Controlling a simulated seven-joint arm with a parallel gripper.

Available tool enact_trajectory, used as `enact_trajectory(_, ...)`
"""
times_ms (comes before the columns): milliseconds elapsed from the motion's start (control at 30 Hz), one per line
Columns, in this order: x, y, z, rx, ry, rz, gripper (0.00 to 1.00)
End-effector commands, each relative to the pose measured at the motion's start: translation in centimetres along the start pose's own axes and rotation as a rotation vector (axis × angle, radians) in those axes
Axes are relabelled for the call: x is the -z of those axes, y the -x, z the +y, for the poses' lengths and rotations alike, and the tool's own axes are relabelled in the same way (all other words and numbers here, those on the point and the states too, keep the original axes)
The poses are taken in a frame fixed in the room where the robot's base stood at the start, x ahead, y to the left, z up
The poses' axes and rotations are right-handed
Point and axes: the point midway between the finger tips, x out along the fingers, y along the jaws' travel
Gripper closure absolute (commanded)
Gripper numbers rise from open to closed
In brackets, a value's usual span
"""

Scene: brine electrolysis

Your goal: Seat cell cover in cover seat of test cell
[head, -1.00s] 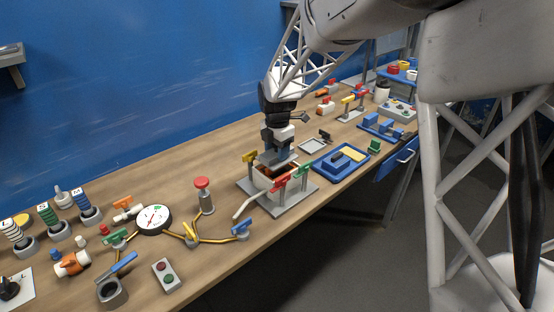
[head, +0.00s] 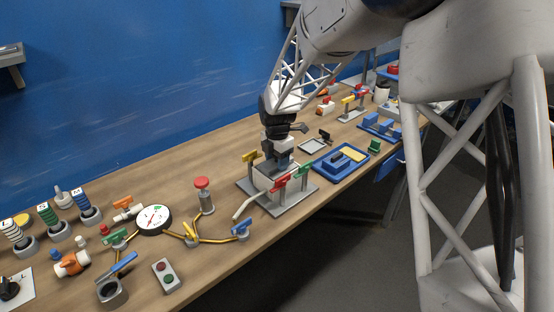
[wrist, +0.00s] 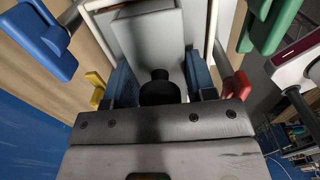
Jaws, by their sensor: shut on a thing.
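The test cell (head: 264,183) is a pale box on a grey base plate, with coloured levers around it. My gripper (head: 280,164) points down right over its top. In the wrist view my gripper (wrist: 160,88) has its two blue fingers shut on the black knob (wrist: 159,90) of the cell cover. The cover (wrist: 148,38) shows as a grey plate beyond the knob. In the head view the cover is mostly hidden by the fingers and levers. It sits low at the cell's opening, and I cannot tell whether it is fully down in the cover seat.
A yellow lever (head: 250,156), a red lever (head: 280,182) and a green lever (head: 303,172) stand close around my gripper. A blue tray (head: 341,164) lies to the right. A red-topped post (head: 203,195) and a round gauge (head: 153,219) stand to the left.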

Motion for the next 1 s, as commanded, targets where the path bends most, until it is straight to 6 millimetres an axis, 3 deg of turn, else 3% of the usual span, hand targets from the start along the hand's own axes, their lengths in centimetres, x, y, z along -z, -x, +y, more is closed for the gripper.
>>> enact_trajectory(33,0.0,-0.1,0.0,0.000,0.000,0.000,0.77)
enact_trajectory(67,0.0,-0.2,0.0,0.000,0.000,0.000,0.48)
enact_trajectory(233,0.0,-0.1,0.0,0.000,0.000,0.000,0.24)
enact_trajectory(667,0.0,0.3,0.0,-0.001,0.000,0.000,0.24)
enact_trajectory(1000,0.0,4.0,0.0,-0.002,0.000,-0.001,0.24)
